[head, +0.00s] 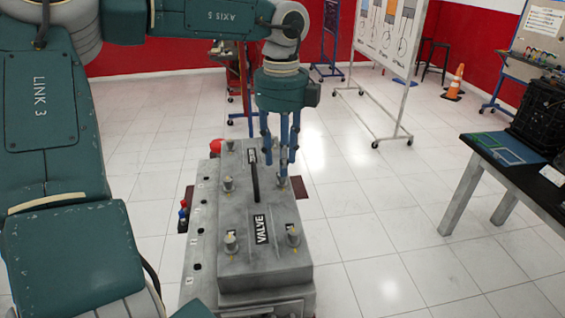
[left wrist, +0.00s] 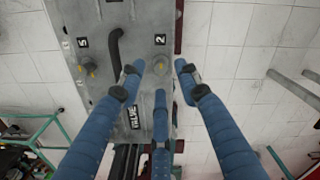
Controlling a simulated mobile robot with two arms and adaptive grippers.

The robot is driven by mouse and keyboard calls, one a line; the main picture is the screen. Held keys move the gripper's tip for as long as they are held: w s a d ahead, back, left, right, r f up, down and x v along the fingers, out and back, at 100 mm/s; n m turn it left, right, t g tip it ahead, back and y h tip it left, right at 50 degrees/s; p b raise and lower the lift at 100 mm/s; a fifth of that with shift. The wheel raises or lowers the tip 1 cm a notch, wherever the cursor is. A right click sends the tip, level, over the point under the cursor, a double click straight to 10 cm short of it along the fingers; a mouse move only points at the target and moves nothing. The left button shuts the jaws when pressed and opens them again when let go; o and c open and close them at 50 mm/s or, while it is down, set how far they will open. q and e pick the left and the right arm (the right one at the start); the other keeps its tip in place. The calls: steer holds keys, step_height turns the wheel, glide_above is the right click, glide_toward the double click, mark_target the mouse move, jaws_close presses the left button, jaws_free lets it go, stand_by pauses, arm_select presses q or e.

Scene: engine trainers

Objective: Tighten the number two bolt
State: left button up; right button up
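The number two bolt (left wrist: 160,66) is a grey knob with a yellow mark beside the "2" label (left wrist: 160,39) in the left wrist view. My left gripper (left wrist: 160,72) has three blue fingers, spread apart, with the bolt between their tips and no clear contact. In the head view my left gripper (head: 281,160) points straight down over the far right bolt (head: 282,181), which its fingers partly cover. The bolts stand on a grey engine cover (head: 262,262) marked "VALVE". My right gripper is not in view.
Other bolts stand at the cover's far left (head: 228,184), near left (head: 231,243) and near right (head: 293,236). A black raised handle (head: 254,180) runs along the middle, left of the gripper. A table (head: 530,180) stands at right, with clear floor between.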

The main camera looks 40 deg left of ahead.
mark_target(282, 179)
arm_select(q)
step_height(282, 179, down, 2)
steer(key=shift+w+d+f, duration=0.1)
steer(key=shift+f, duration=0.05)
steer(key=shift+f+p, duration=0.3)
steer(key=shift+f, duration=0.2)
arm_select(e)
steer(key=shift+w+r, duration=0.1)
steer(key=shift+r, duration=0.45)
arm_select(q)
steer(key=shift+c, duration=0.3)
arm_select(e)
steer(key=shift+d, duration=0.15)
arm_select(q)
jaws_close()
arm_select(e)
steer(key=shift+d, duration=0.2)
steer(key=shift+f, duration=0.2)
